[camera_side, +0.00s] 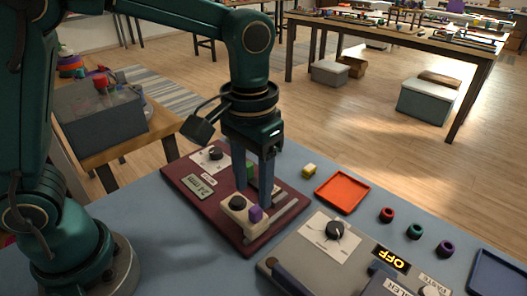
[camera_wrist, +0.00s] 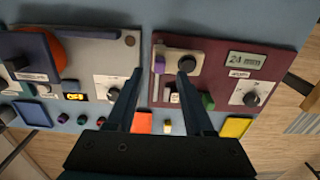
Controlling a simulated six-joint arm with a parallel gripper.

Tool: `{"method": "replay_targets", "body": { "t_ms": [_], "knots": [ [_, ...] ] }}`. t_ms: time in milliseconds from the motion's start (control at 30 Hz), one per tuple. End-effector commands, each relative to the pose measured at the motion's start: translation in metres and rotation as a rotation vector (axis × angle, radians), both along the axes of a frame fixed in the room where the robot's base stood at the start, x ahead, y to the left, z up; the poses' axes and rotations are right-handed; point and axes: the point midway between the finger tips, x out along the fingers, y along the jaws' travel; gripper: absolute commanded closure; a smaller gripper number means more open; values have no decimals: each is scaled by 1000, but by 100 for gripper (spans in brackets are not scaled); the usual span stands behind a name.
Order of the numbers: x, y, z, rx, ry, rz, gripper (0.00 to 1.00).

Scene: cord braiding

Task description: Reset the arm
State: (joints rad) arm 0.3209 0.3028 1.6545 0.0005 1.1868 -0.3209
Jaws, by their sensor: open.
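My gripper (camera_side: 253,196) points down over the maroon panel (camera_side: 222,217). Its two fingers are apart with nothing held between them; the wrist view also shows the open fingers (camera_wrist: 160,77). Near the tips, the panel carries a cream block (camera_side: 236,208) with a dark knob and a small purple block (camera_side: 256,214). In the wrist view the purple block (camera_wrist: 159,64) shows between the fingertips, with the dark knob (camera_wrist: 187,63) by the right one. Whether the tips touch anything is unclear. A green block (camera_wrist: 208,101) sits on the panel, mostly hidden behind the fingers in the side view.
A grey panel with a dial (camera_side: 335,230) and an OFF label (camera_side: 391,259) stands at front right. An orange tray (camera_side: 342,192), a yellow block (camera_side: 309,170), several coloured rings (camera_side: 415,231) and a blue tray (camera_side: 497,274) lie on the blue table. A grey bin (camera_side: 98,130) stands at left.

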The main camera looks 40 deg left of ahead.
Motion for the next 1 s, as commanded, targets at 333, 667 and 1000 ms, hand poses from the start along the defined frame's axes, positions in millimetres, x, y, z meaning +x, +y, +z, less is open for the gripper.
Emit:
{"method": "replay_targets", "body": {
  "t_ms": [333,667,1000],
  "knots": [
    [1,1,3,-1,-2,6,48],
    [-13,36,54,-47,-183,100,48],
    [-65,75,68,-47,-408,117,48]
  ]
}}
